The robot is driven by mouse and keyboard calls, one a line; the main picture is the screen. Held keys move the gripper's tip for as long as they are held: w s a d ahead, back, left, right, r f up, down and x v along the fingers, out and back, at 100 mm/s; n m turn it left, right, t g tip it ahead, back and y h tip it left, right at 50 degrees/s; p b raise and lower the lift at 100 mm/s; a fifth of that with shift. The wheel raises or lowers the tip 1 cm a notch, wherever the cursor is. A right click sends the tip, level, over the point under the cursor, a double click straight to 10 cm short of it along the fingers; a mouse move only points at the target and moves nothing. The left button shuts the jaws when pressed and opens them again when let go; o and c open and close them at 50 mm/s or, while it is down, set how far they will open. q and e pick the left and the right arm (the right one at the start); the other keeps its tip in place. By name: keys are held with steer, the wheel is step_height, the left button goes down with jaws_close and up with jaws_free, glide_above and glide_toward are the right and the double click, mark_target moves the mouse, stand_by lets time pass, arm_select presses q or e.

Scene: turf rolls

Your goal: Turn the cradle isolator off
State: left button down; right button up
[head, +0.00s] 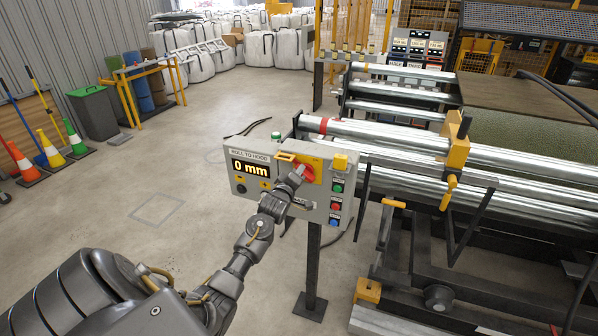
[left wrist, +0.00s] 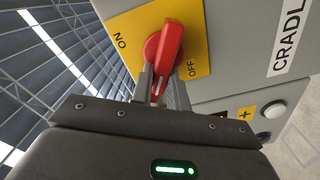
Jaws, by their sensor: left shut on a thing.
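The cradle isolator is a red rotary handle (head: 308,174) on a yellow plate (head: 318,163), at the upper right of a grey control box (head: 285,205) on a post. In the left wrist view the red handle (left wrist: 169,48) stands between the ON and OFF marks of its yellow plate (left wrist: 128,30), its upper end tilted slightly right. My left gripper (head: 298,178) is at the box front. In the left wrist view its fingers (left wrist: 160,88) are shut on the handle's lower end. The fingertips partly hide the handle. My right gripper is not in view.
The box has a display (head: 251,168) reading 0 mm and green, red and blue buttons (head: 336,205) at right. Steel rollers and a frame with a yellow-handled lever (head: 448,193) stand close on the right.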

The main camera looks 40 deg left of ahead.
arm_select(q)
steer(key=shift+a+f+n+p, duration=0.15)
steer(key=shift+n+p, duration=0.1)
steer(key=shift+n, duration=0.75)
steer(key=shift+d+f+n+p, duration=0.1)
steer(key=shift+f+n+p, duration=0.1)
steer(key=shift+n, duration=0.8)
steer(key=shift+a+f+n+p, duration=0.1)
steer(key=shift+n+p, duration=0.15)
steer(key=shift+n, duration=0.75)
steer(key=shift+f, duration=0.1)
steer(key=c, duration=1.4)
jaws_free()
steer(key=shift+o, duration=0.2)
